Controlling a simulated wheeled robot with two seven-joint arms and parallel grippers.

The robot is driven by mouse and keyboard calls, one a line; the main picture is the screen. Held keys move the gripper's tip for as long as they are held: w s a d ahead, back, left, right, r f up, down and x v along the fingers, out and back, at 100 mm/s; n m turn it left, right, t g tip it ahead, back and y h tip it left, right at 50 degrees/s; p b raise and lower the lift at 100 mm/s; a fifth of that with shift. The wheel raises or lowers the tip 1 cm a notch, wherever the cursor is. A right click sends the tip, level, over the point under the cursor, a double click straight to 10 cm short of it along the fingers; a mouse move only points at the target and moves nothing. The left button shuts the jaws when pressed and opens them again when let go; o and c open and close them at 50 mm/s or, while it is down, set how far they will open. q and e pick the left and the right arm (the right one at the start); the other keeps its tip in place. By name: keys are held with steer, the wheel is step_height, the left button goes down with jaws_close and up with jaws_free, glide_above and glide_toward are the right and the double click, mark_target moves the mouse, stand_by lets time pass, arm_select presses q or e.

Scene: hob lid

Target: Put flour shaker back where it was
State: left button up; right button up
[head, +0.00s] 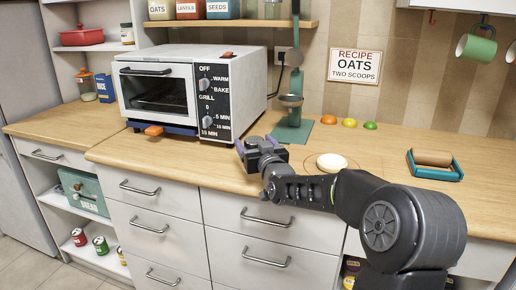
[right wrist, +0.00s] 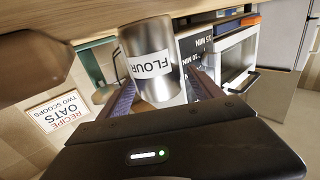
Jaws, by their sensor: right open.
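The flour shaker (right wrist: 155,65) is a metal cylinder with a white FLOUR label. In the right wrist view it lies between the spread fingers of my right gripper (right wrist: 162,95), its label upside down in that picture. Whether either finger touches it is unclear. In the head view my right gripper (head: 258,146) is over the counter's front part, right of the toaster oven; I cannot make out the shaker there. My left gripper is not in view.
The toaster oven (head: 160,90) stands left of the right gripper. A green stand (head: 292,132) with a metal cup is behind it. A white disc (head: 332,162) and a teal tray with a brown roller (head: 434,163) lie to the right. Coloured knobs (head: 349,122) line the back.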

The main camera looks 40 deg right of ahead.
steer(key=b+v, duration=0.1)
steer(key=v, duration=1.1)
steer(key=shift+a+r, duration=0.1)
